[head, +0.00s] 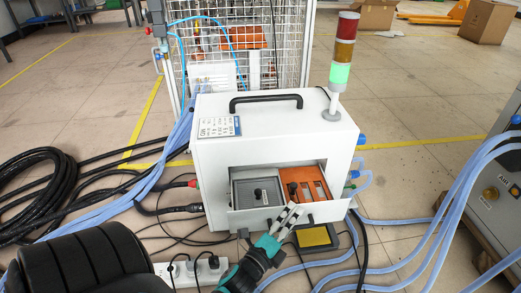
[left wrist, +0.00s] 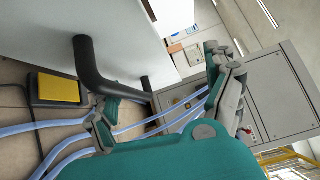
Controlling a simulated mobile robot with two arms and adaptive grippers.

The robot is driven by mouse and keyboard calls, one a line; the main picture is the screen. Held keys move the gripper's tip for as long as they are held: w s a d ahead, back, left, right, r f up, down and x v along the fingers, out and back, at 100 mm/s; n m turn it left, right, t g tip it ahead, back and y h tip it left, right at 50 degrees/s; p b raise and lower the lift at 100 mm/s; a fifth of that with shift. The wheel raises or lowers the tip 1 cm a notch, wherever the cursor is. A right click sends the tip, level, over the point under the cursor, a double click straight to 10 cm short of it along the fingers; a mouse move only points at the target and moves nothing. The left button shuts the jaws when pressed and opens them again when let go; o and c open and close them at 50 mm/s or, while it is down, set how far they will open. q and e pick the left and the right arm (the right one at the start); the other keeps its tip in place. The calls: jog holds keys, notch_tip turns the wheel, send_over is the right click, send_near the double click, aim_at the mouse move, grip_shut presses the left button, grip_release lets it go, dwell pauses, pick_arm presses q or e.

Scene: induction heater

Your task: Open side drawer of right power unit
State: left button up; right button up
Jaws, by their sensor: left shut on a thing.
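The white power unit (head: 262,130) stands in the middle of the head view, with a black carry handle on top. Its drawer (head: 232,222) stands out from the front opening, showing a grey part (head: 258,192) and an orange part (head: 314,183) inside. My left gripper (head: 287,217) is at the drawer's front, shut on the drawer handle. In the left wrist view the black handle (left wrist: 86,64) bridges the white front panel (left wrist: 130,35), between the fingers of the gripper (left wrist: 165,100). The fingers hide part of the handle in the head view. My right gripper is not in view.
A signal tower (head: 342,52) rises from the unit, its green lamp lit. A yellow pedal (head: 314,236) and a power strip (head: 190,273) lie in front. Blue hoses (head: 460,190) and black cables (head: 40,190) cover the floor on both sides. A grey cabinet (head: 500,195) stands right.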

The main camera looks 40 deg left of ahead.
pick_arm(q)
jog(key=shift+s+r, duration=0.2)
jog(key=shift+s, duration=1.15)
jog(key=shift+s+r, duration=0.15)
jog(key=shift+s, duration=1.2)
jog(key=shift+c, duration=1.1)
jog(key=shift+s, duration=0.6)
jog(key=c, duration=0.3)
jog(key=s+d+f, duration=0.1)
jog(key=s+f, duration=0.1)
jog(key=s, duration=1)
jog(key=shift+s+d, duration=0.2)
jog(key=shift+d, duration=0.05)
jog(key=shift+w, duration=0.1)
jog(key=shift+a, duration=0.1)
